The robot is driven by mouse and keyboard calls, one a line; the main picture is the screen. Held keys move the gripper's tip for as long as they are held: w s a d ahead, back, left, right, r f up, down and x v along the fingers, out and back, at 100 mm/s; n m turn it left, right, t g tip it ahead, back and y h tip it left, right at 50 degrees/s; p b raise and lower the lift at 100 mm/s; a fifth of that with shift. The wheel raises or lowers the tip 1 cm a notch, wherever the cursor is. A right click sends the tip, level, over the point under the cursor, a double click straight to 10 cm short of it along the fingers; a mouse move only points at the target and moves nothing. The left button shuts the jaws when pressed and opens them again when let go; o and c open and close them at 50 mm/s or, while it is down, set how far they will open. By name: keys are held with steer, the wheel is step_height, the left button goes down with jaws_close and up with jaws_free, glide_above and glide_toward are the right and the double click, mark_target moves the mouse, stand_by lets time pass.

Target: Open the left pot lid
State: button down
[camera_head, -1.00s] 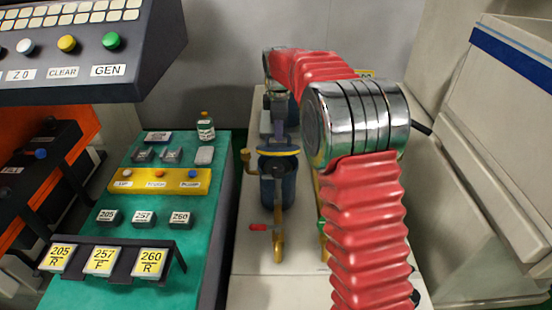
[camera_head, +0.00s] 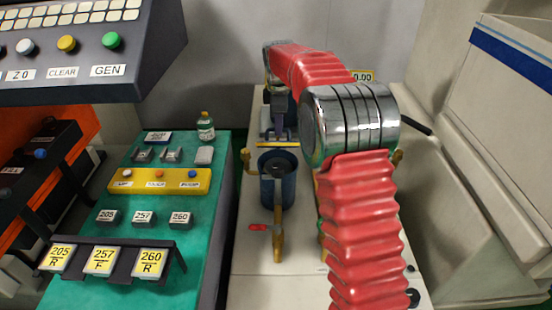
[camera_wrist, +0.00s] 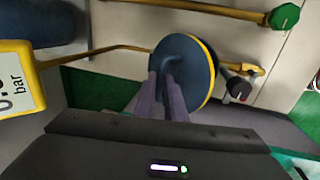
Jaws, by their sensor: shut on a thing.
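The left pot (camera_head: 277,188) is a blue cylinder on the light bench, and its open top with a dark inside shows in the head view. Its lid, a blue disc with a yellow rim, shows as a thin edge (camera_head: 278,146) just above and behind the pot's mouth. In the wrist view the lid (camera_wrist: 198,70) is seen large and tilted. My gripper (camera_head: 278,128) is shut on the lid's small handle; its two fingers (camera_wrist: 166,92) also show in the wrist view. The lid looks clear of the mouth.
Brass pipes and a brass valve handle (camera_head: 278,240) stand by the pot, with a red tag (camera_head: 258,227) beside it. A green control panel (camera_head: 205,225) is at the left. A gauge marked bar (camera_wrist: 18,85) is at the wrist view's left. My arm hides the bench's right part.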

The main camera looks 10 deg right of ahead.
steer(key=shift+w+d+r, duration=0.15)
steer(key=shift+w, duration=0.6)
steer(key=shift+w+d+r, duration=0.1)
steer(key=shift+w+d, duration=0.05)
steer(key=shift+w, duration=0.45)
steer(key=shift+w+d+r, duration=0.1)
steer(key=shift+w, duration=0.45)
steer(key=shift+w, duration=0.15)
steer(key=shift+w+d+f, duration=0.1)
steer(key=shift+w+d, duration=0.05)
steer(key=shift+w, duration=0.45)
steer(key=shift+w+d, duration=0.1)
steer(key=shift+w, duration=0.5)
steer(key=shift+w+d+f, duration=0.15)
steer(key=shift+w, duration=0.5)
steer(key=shift+w+d+f, duration=0.1)
steer(key=shift+w, duration=0.55)
